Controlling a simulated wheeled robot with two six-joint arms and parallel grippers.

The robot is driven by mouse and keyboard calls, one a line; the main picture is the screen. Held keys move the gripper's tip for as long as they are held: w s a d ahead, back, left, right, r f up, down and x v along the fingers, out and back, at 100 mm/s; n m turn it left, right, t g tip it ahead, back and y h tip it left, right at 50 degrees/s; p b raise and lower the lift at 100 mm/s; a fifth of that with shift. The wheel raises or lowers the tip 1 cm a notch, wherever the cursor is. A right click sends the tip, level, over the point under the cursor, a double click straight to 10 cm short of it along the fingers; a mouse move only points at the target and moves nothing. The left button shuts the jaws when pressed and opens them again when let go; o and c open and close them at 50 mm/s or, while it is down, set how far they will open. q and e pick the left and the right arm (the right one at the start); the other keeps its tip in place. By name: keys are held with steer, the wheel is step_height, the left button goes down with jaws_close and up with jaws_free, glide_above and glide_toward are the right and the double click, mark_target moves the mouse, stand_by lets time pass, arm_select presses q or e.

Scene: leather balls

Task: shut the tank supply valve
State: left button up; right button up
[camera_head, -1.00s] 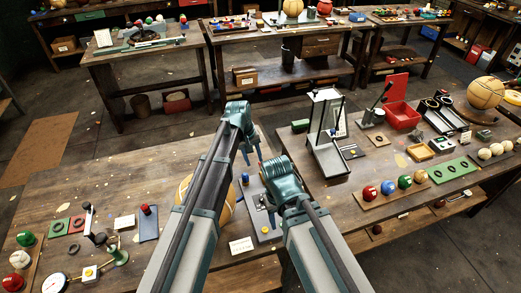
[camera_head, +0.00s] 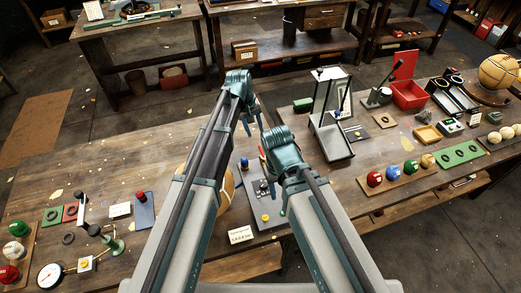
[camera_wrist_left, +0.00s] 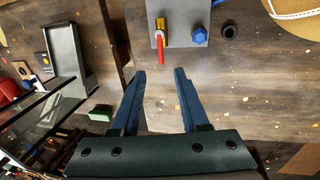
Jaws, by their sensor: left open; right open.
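A grey plate (camera_head: 266,222) on the near bench carries a blue knob (camera_head: 244,163), a yellow knob (camera_head: 265,217) and a red lever (camera_head: 262,153). The left wrist view shows the plate (camera_wrist_left: 180,13) with a brass valve body (camera_wrist_left: 161,25), its red lever (camera_wrist_left: 161,50) pointing toward my gripper, and the blue knob (camera_wrist_left: 199,35). No readable label names the valve. My left gripper (camera_head: 253,121) is open and empty; in its wrist view its fingertips (camera_wrist_left: 160,72) lie either side of the lever's line, short of its end. My right gripper (camera_head: 270,185) is open over the plate, partly hiding it.
A leather ball (camera_head: 227,190) stands left of the plate, partly behind my left arm. A label card (camera_head: 241,236) stands in front. Bare wood lies beyond the plate.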

mark_target(262, 152)
arm_select(q)
steer(key=f+b, duration=0.3)
steer(key=f, duration=0.1)
steer(key=d+f+b, duration=0.1)
steer(key=f+b, duration=0.3)
steer(key=d+f+b, duration=0.1)
steer(key=f+b, duration=0.3)
steer(key=shift+w+d, duration=0.15)
steer(key=shift+w, duration=0.2)
arm_select(e)
step_height(262, 152, down, 12)
steer(key=shift+f, duration=0.1)
arm_select(q)
jaws_close()
